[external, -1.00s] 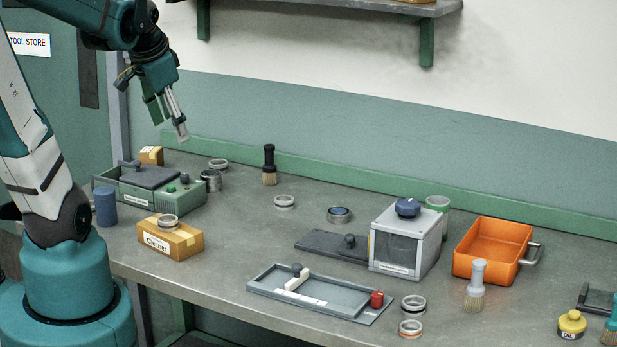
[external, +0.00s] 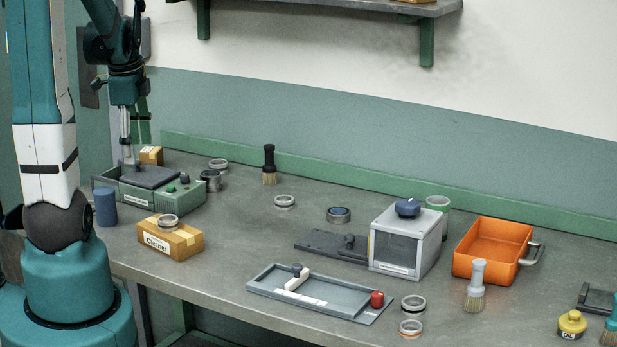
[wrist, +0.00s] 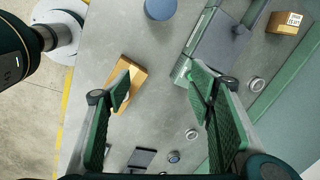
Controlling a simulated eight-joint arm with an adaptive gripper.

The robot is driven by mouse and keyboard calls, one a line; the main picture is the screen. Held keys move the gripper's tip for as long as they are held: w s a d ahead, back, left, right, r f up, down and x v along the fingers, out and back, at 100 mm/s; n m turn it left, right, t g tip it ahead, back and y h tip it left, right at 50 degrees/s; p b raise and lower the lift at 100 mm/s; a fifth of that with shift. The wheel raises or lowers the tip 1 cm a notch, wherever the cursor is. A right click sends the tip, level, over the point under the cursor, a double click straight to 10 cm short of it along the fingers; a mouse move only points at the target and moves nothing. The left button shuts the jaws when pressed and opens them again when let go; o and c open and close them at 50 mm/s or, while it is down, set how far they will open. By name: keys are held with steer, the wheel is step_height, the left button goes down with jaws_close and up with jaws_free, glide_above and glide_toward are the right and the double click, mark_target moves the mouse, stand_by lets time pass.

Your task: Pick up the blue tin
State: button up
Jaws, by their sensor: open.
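The blue tin (external: 105,207) is a plain upright cylinder at the left end of the bench, beside the green-grey machine and close to my base. In the wrist view the blue tin (wrist: 160,9) shows at the top edge, partly cut off, beyond my fingertips. My gripper (external: 132,152) points down above the left part of the machine, behind the tin and apart from it. In the wrist view my gripper (wrist: 160,88) is open, with nothing between its fingers.
The green-grey machine (external: 137,197) stands right of the tin. A cleaner box (external: 170,241) with a ring on top lies in front of it. A small carton (external: 151,155) stands behind. Rings, a brush, a grey tray (external: 320,298) and an orange bin (external: 492,248) lie farther right.

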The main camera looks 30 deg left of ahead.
mark_target(105, 189)
steer(key=a+f+m, duration=0.1)
steer(key=a+f, duration=0.1)
steer(key=a, duration=0.1)
steer(key=s+a+f+m+g, duration=0.1)
steer(key=a+f+m, duration=0.1)
steer(key=a+f, duration=0.1)
steer(key=a+f+m, duration=0.1)
steer(key=a+f, duration=0.2)
steer(key=a, duration=0.1)
steer(key=shift+s+f+m+g+h, duration=0.15)
steer(key=shift+s+m+g+h, duration=0.05)
steer(key=shift+m+g+h, duration=0.1)
steer(key=shift+s+a+f+m, duration=0.2)
steer(key=shift+a+f+m, duration=0.1)
steer(key=shift+a+f, duration=0.1)
steer(key=shift+f+b, duration=0.35)
steer(key=shift+f, duration=0.95)
steer(key=shift+s+f, duration=0.15)
steer(key=shift+f, duration=2.4)
